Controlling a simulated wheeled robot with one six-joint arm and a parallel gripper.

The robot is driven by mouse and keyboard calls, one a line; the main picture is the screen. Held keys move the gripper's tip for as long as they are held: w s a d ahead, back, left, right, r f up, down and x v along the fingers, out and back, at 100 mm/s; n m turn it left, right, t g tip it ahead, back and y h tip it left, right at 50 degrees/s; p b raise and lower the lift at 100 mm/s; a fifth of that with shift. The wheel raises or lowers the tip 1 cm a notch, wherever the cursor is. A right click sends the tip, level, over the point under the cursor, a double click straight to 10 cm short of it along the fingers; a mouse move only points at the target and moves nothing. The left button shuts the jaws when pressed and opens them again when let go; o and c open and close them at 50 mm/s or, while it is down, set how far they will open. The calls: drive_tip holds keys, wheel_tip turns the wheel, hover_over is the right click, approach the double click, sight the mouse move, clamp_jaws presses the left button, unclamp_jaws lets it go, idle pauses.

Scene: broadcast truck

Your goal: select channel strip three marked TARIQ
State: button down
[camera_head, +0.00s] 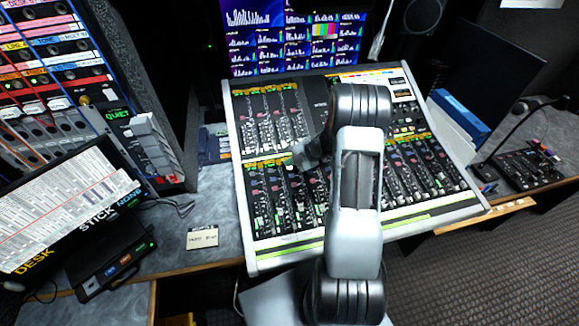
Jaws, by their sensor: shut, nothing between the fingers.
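The mixing console (262,255) is a white-framed desk with dark channel strips in an upper and a lower bank. Small yellow and green labels run along the top of each bank. The lettering is too small to read, so I cannot tell which strip says TARIQ. My gripper (298,160) is small and dark in the head view, shut and empty. It is over the left part of the console, near the top of the lower bank's left strips (268,205). I cannot tell whether it touches the surface. My arm hides the middle of the console.
Monitors (255,45) stand behind the console. A patch rack (60,75) and a tilted sheet display (60,210) are at left. A small note card (202,238) lies on the grey desk. Blue binders (458,115) and a small black control panel (525,168) are at right.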

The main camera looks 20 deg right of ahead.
sight(291, 172)
drive_tip(key=r+p, duration=0.4)
drive_tip(key=r, duration=0.1)
drive_tip(key=shift+s+a+p, duration=0.1)
drive_tip(key=shift+s+p, duration=0.2)
drive_tip(key=shift+s, duration=0.05)
idle(0.6)
